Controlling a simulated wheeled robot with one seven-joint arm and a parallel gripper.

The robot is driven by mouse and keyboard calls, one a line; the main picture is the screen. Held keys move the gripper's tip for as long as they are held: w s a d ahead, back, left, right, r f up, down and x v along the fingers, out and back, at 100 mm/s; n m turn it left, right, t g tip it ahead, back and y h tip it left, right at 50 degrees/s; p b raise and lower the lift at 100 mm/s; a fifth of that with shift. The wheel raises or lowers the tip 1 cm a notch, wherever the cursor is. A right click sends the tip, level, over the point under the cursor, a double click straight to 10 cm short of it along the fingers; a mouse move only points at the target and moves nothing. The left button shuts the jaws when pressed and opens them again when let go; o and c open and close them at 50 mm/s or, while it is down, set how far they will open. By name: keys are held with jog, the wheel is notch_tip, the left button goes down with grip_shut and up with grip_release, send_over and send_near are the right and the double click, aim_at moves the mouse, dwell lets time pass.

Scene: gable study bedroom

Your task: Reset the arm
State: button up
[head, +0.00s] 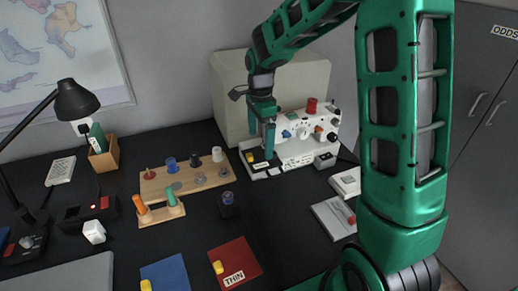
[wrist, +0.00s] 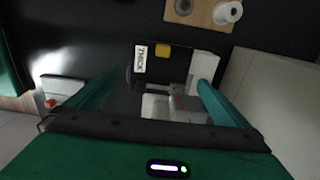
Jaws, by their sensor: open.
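My arm comes in from the right of the head view, with a large green link in the foreground. My gripper (head: 260,150) hangs pointing down in front of the white sewing machine (head: 295,152). Its two green fingers are apart, with nothing seen held. In the wrist view the fingers also stand apart (wrist: 160,80), with pale machine parts between and beyond them. A dark piece labelled THICK (wrist: 140,58) with a yellow tab lies just past the fingertips. I cannot tell whether the fingers touch the machine.
A wooden peg board (head: 185,180) and a small peg stand (head: 160,211) are left of the machine. A red THIN piece (head: 235,262) and a blue piece (head: 166,274) lie in front. A desk lamp (head: 75,100) stands left. Grey cabinets (head: 480,130) are right. Some black desk between is clear.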

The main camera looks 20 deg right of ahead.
jog(key=s+d+r+n+t, duration=0.2)
jog(key=s+r+n, duration=0.7)
jog(key=s+d+n, duration=0.1)
jog(key=s+d, duration=0.2)
jog(key=s, duration=0.5)
jog(key=s+d+f+g, duration=0.1)
jog(key=s+d, duration=0.3)
jog(key=s, duration=0.5)
jog(key=s+d+f+n+g, duration=0.1)
jog(key=s+d, duration=0.3)
jog(key=s, duration=0.4)
jog(key=shift+s+d+n, duration=0.2)
jog(key=shift+d+n, duration=0.05)
jog(key=shift+n, duration=0.05)
